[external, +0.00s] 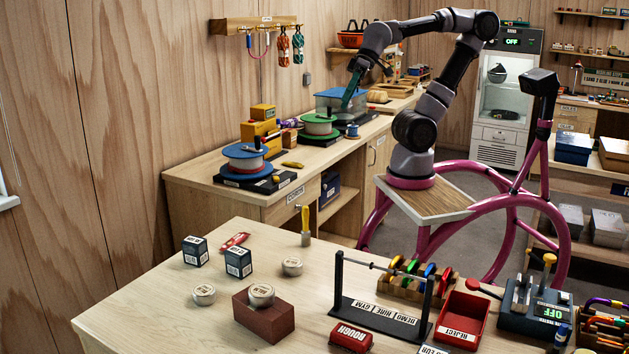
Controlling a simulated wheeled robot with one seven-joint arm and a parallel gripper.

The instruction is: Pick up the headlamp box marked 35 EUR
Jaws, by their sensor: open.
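Two small dark blue boxes with white labels stand on the near table, a left one (195,251) and a right one (238,262). They look like the headlamp boxes, but their price print is too small to read, so I cannot tell which is marked 35 EUR. My gripper (351,92) is far from both, up over the back bench near a clear bin with a blue lid (341,101). It is open, and I see nothing held in it.
Around the boxes are a red packet (234,241), a yellow-handled tool (305,225), round tins (292,266) and a brown block (263,318) with a tin on top. A bar stand (380,317) and red reject tray (462,320) are to the right. The table's left front is clear.

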